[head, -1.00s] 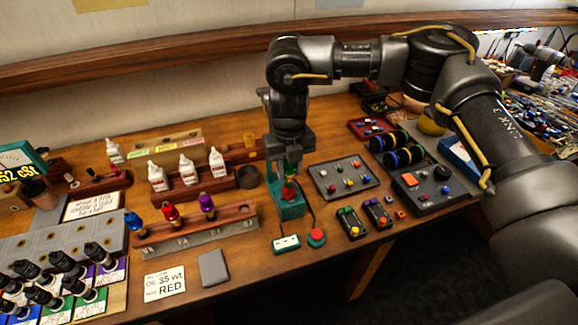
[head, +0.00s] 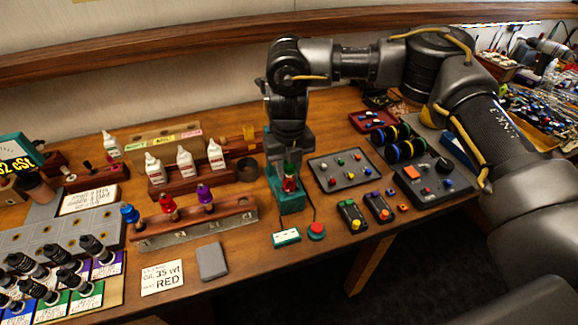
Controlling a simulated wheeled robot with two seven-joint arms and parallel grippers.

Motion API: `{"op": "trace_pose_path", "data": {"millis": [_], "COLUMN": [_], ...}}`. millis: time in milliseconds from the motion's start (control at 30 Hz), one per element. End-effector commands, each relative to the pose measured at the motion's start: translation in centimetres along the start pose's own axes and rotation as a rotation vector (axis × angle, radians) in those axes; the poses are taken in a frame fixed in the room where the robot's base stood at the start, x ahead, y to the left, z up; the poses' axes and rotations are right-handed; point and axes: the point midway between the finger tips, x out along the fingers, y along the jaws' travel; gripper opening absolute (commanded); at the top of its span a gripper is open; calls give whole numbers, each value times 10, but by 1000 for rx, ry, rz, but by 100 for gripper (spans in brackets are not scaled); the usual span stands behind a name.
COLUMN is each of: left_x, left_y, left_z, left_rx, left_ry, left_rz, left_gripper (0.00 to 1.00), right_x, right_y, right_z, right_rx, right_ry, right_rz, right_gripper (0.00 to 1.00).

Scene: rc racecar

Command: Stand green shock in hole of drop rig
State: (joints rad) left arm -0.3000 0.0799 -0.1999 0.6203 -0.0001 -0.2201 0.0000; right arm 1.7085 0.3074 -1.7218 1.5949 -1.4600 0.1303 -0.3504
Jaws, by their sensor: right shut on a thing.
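My right gripper (head: 290,160) points down above the teal drop rig (head: 292,203) and is shut on the green shock (head: 289,168). The green shock shows only in part between and below the fingers. A red part shows just below it, at the front of the rig. Whether the shock's lower end is inside the hole cannot be told, as the gripper and rig hide it. My left gripper is not in view.
A wooden rack (head: 195,222) with blue, red and purple shocks stands left of the rig. A red button (head: 316,231) and a small teal display box (head: 286,237) lie in front. A grey parts tray (head: 345,183) is close on the right. White bottles (head: 186,164) stand behind left.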

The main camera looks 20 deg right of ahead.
Motion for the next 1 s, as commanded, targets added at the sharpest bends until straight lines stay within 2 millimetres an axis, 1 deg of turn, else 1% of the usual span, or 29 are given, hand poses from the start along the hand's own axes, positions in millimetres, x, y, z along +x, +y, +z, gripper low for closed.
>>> {"op": "trace_pose_path", "data": {"millis": [667, 700, 867, 1000], "left_x": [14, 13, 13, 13], "left_y": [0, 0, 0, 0], "left_z": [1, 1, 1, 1], "left_rx": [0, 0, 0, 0], "left_ry": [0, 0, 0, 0], "left_rz": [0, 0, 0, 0], "left_gripper": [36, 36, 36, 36], "right_x": [22, 21, 21, 20], "right_y": [0, 0, 0, 0], "right_z": [0, 0, 0, 0], "right_rx": [0, 0, 0, 0], "right_ry": [2, 1, 1, 1], "right_rz": [0, 0, 0, 0], "right_gripper": [6, 33, 54, 54]}}
